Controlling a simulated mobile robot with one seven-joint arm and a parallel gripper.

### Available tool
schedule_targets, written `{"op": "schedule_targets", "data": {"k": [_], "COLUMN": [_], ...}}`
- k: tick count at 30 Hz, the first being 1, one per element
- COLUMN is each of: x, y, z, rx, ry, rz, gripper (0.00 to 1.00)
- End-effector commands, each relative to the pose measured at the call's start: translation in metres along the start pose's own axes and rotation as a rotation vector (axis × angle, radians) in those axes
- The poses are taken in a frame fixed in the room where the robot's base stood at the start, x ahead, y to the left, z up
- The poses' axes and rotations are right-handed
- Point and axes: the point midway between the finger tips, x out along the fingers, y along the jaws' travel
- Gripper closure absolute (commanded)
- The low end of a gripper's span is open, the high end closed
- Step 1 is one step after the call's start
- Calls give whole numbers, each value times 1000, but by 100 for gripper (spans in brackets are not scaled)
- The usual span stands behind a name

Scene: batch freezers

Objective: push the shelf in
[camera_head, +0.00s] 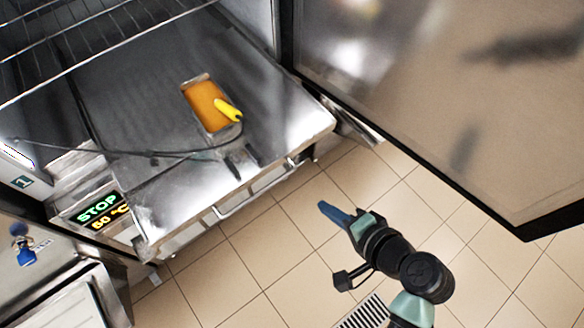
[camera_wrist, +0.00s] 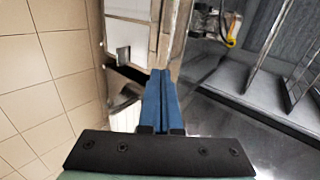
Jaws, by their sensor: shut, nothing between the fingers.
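A wire shelf (camera_head: 75,35) with thin metal bars is at the top left in the head view, above a broad shiny metal surface (camera_head: 160,95). Part of it is cut off by the frame edge, so how far it sticks out is unclear. My gripper (camera_head: 328,208) has blue fingers and is over the tiled floor, to the right of the metal surface's front edge and apart from the shelf. In the wrist view the fingers (camera_wrist: 163,95) are together and hold nothing.
An orange-filled container (camera_head: 206,104) with a yellow object (camera_head: 228,110) sits on the metal surface. A cable crosses the surface. A large open door (camera_head: 440,90) stands at the right. A lit STOP display (camera_head: 100,210) is at lower left. Tiled floor (camera_head: 300,250) is mostly clear.

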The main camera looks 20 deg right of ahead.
Motion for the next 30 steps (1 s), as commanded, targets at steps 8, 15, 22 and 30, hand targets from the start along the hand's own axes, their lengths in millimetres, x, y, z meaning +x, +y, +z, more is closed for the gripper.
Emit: {"op": "schedule_targets", "data": {"k": [8, 15, 22, 30], "x": [15, 62, 102, 128], "y": [1, 1, -3, -15], "z": [4, 4, 4, 4], "rx": [24, 23, 20, 20], "ry": [-14, -14, -12, -10], "rz": [1, 2, 2, 2], "gripper": [100, 100, 100, 100]}}
